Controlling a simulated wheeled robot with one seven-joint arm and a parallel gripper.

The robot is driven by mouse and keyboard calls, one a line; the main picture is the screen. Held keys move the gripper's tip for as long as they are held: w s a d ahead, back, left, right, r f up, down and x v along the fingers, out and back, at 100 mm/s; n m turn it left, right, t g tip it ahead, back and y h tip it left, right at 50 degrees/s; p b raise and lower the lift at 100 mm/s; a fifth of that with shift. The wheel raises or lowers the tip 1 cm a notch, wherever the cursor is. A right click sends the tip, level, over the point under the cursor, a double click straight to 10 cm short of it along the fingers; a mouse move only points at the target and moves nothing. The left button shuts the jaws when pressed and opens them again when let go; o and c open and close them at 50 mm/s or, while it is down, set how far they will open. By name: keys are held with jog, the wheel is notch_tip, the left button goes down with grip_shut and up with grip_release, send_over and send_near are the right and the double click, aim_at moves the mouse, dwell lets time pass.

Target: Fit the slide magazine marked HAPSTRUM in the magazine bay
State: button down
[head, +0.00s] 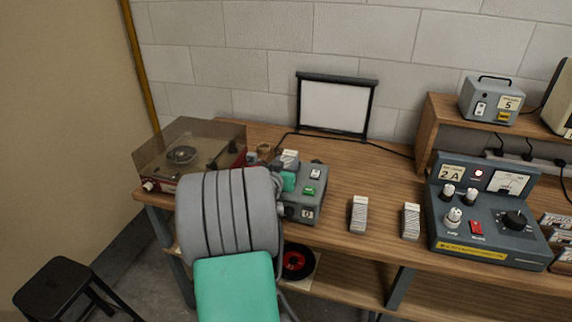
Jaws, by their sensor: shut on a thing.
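The grey slide projector (308,205) stands on the wooden bench, with a white button and a green switch on its top. My arm reaches over its left side and hides much of it, including where the magazine bay would be. My gripper (287,168) is at the projector's left rear, shut on a pale slide magazine (290,157), which shows only in part. Whether this magazine touches the projector cannot be told. Two more pale ribbed slide magazines, one on the left (359,214) and one on the right (411,221), lie apart on the bench. No HAPSTRUM marking is readable.
A small screen (336,105) stands at the back. A blue-grey power unit (485,220) is at the right.

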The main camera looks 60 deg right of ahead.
jog(key=shift+f+b, duration=0.6)
jog(key=c, duration=1.1)
grip_release()
jog(key=shift+a, duration=0.1)
jog(key=b+v, duration=0.1)
jog(key=v, duration=1)
jog(key=shift+r, duration=0.1)
